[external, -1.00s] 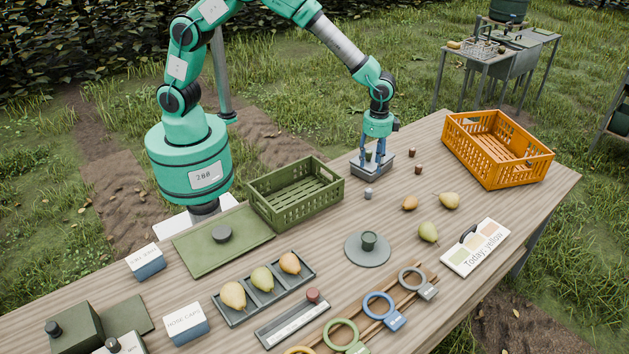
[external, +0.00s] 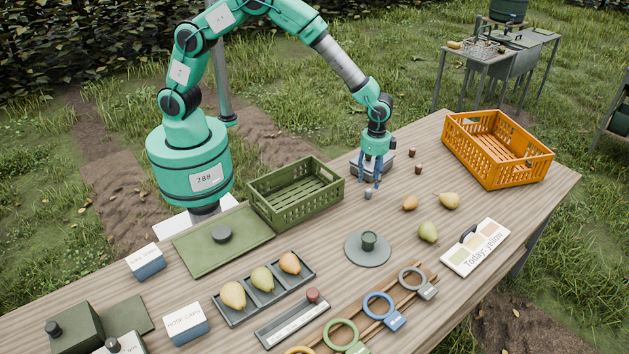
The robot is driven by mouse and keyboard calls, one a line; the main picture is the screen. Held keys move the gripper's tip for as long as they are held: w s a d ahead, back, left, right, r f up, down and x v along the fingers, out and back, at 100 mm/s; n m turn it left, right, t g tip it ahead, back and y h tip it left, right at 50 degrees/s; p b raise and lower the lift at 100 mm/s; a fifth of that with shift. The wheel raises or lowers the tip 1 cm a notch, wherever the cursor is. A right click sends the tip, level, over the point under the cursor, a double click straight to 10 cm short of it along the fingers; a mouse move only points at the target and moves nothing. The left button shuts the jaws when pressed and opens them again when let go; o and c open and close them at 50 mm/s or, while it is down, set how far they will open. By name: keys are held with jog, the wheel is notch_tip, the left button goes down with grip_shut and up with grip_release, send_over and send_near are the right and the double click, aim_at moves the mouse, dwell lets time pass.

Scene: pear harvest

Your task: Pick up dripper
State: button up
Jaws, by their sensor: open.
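My gripper (external: 370,184) is open, pointing down, with its blue fingers just behind and above a small grey cylinder (external: 368,195) on the wooden table. The fingers look close to this cylinder; I cannot tell whether they touch it. Two small brown cylinders, one (external: 418,169) nearer and one (external: 411,153) farther back, stand to the right of my gripper. The pictures do not make clear which of these small pieces is the dripper.
A green crate (external: 300,208) stands left of my gripper and an orange crate (external: 510,172) at the far right. Loose pears (external: 428,232) and a round grey plate with a cup (external: 357,253) lie in front. Bare table surrounds the grey cylinder.

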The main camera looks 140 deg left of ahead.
aim_at(369, 190)
jog(key=shift+f, duration=0.75)
jog(key=shift+f+b, duration=0.9)
jog(key=shift+f, duration=1.7)
jog(key=c, duration=0.9)
